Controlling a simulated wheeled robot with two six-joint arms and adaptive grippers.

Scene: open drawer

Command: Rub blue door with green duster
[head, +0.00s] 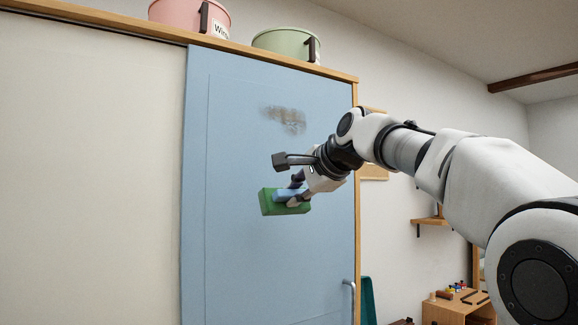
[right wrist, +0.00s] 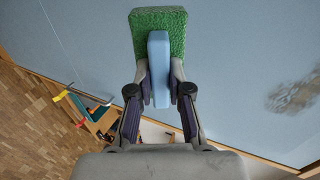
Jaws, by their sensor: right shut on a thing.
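The blue door (head: 230,130) fills the middle of the head view, and its surface (right wrist: 240,60) also spans the right wrist view. A grey-brown smudge (head: 285,118) marks its upper part; it also shows at the right of the right wrist view (right wrist: 292,94). The green duster (head: 268,202) has a light blue grip (right wrist: 158,62). My right gripper (head: 294,194) is shut on this grip. The duster is at the door, below the smudge; I cannot tell whether its green pad (right wrist: 150,20) touches the surface. My left gripper is not in view.
A pink bin (head: 180,12) and a green bin (head: 280,42) stand on top of the cabinet. A cream panel (head: 90,150) lies left of the door. The door's handle (head: 349,288) is low at its right edge. A wooden desk (head: 455,305) with small objects stands at lower right.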

